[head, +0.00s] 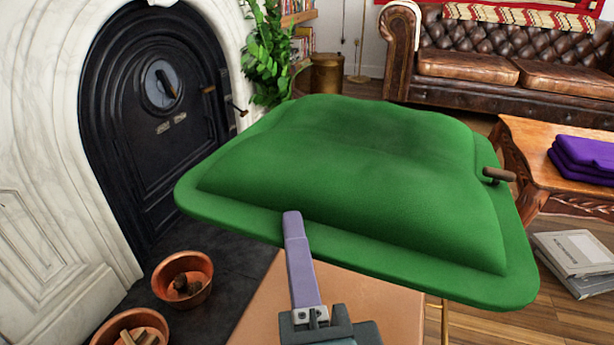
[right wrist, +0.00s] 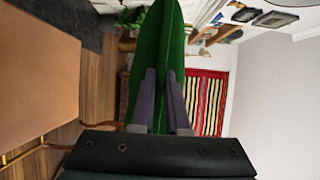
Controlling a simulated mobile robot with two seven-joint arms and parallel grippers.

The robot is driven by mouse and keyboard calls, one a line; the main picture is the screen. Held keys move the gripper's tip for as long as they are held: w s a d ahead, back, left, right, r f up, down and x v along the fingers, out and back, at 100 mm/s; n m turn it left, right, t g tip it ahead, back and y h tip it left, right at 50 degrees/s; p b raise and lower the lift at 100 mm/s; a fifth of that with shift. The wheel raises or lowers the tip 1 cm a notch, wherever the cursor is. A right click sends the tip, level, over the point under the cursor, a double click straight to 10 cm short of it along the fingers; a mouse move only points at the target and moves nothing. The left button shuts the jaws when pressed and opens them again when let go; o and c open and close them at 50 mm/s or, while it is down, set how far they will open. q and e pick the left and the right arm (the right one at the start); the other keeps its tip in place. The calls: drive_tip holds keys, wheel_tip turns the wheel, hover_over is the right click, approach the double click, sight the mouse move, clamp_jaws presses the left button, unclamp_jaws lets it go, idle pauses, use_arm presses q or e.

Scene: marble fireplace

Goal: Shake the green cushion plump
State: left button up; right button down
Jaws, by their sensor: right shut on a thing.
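The green cushion (head: 350,170) fills the middle of the head view, held up in the air with its broad face tilted upward. My right gripper (head: 292,218) comes in from below with one purple finger lying over the cushion's near rim. In the right wrist view both purple fingers of the right gripper (right wrist: 162,78) are closed on the edge of the cushion (right wrist: 157,35), which shows there nearly edge-on. The other finger is hidden under the cushion in the head view. My left gripper is not in view.
A tan tabletop (head: 375,310) lies below the cushion. Copper bowls (head: 183,280) stand at left by the marble fireplace (head: 40,120). A wooden table (head: 535,150) with folded purple cloth (head: 585,158) is at right. A brown leather sofa (head: 480,65) is behind.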

wheel_tip(320, 180, up, 8)
drive_tip(key=p, duration=0.7)
drive_tip(key=shift+f+p, duration=0.15)
drive_tip(key=shift+p, duration=0.2)
wheel_tip(320, 180, down, 8)
drive_tip(key=b, duration=0.7)
wheel_tip(320, 180, up, 8)
drive_tip(key=p, duration=0.7)
drive_tip(key=shift+p, duration=0.35)
wheel_tip(320, 180, down, 8)
drive_tip(key=b, duration=0.7)
drive_tip(key=shift+r, duration=0.35)
